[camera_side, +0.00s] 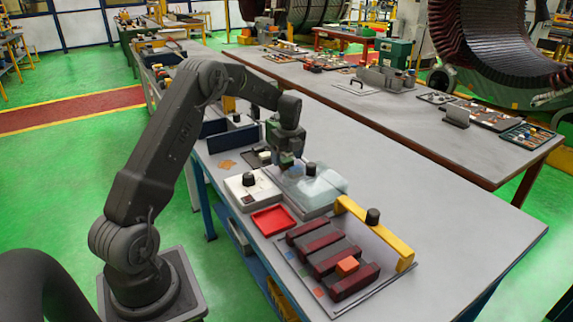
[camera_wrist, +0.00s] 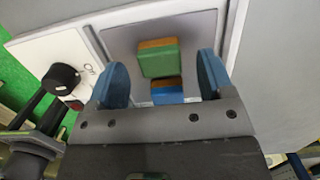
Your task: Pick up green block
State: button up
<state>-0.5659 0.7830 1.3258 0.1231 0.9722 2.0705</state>
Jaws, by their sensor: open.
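The green block (camera_wrist: 158,61) shows in the wrist view with an orange strip along its far side. It sits over a grey recessed surface (camera_wrist: 192,28), between and slightly beyond the two blue fingers. My gripper (camera_wrist: 163,76) is open, with a finger to each side of the block and visible gaps. A blue block (camera_wrist: 167,94) with an orange strip is just below the green one in the picture, close to the gripper body. In the side view, my gripper (camera_side: 287,158) is low over the far part of the near table; the blocks there are too small to tell apart.
A white box with a black knob (camera_wrist: 62,79) is left of the blocks. The table's right side is clear.

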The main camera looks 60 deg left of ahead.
jog(key=shift+a+f, duration=0.15)
jog(key=shift+f, duration=0.8)
jog(key=c, duration=1)
jog(key=shift+r, duration=0.15)
